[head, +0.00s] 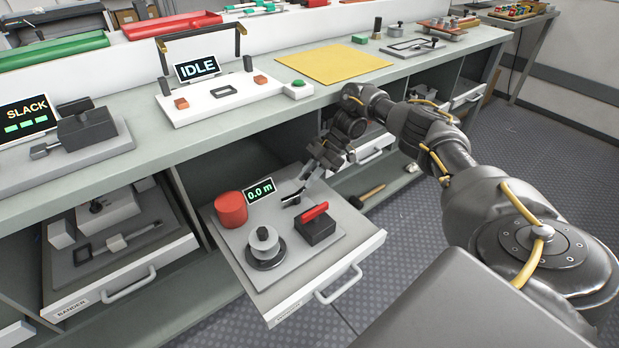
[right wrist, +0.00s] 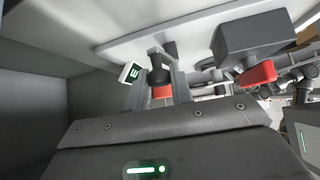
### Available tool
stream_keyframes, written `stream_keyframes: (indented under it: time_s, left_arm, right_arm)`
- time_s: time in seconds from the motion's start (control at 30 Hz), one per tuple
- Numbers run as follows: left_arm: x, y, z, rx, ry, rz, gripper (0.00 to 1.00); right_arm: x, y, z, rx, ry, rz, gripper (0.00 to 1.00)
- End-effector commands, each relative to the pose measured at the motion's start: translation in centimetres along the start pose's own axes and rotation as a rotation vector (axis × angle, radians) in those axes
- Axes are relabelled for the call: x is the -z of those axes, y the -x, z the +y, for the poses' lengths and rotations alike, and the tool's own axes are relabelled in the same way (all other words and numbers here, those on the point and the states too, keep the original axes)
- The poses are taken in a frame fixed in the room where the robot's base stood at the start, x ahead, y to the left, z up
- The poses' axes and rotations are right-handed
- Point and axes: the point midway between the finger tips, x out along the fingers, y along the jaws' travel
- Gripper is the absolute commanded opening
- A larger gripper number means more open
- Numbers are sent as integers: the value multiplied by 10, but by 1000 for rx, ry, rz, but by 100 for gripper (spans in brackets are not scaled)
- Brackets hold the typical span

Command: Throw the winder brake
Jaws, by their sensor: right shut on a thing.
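The winder sits in an open drawer (head: 375,243), on a grey plate. It has a red spool (head: 231,209), a display reading 0.0 m (head: 259,190), a grey knob on a black disc (head: 265,243) and a black block with a red lever (head: 317,226). My right gripper (head: 299,189) reaches down behind the black block, beside the display. In the right wrist view its fingers (right wrist: 157,88) are shut on a small dark handle (right wrist: 159,74); its base is partly hidden. The black block (right wrist: 255,42) and red lever (right wrist: 257,73) stand apart from the fingers. My left gripper is out of view.
The bench (head: 225,123) overhangs the drawer's back. Another open drawer labelled BANDER (head: 112,275) is at left. Floor (head: 510,165) is clear at right.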

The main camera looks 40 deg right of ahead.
Motion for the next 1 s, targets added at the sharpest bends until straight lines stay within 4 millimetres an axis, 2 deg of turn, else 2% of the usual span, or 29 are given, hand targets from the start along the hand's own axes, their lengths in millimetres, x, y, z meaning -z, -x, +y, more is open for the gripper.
stream_keyframes:
  time_s: [0.33,0.37,0.5,0.83,1.0]
  left_arm:
    - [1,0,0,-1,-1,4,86]
    - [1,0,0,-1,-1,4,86]
    - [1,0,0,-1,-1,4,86]
    - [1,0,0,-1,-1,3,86]
    - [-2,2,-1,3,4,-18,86]
  right_arm:
    - [0,-1,0,3,3,0,0]
    - [0,-1,0,3,3,0,25]
    - [0,-1,0,3,2,0,43]
    - [0,1,0,2,2,-1,44]
    - [0,17,1,0,2,-3,44]
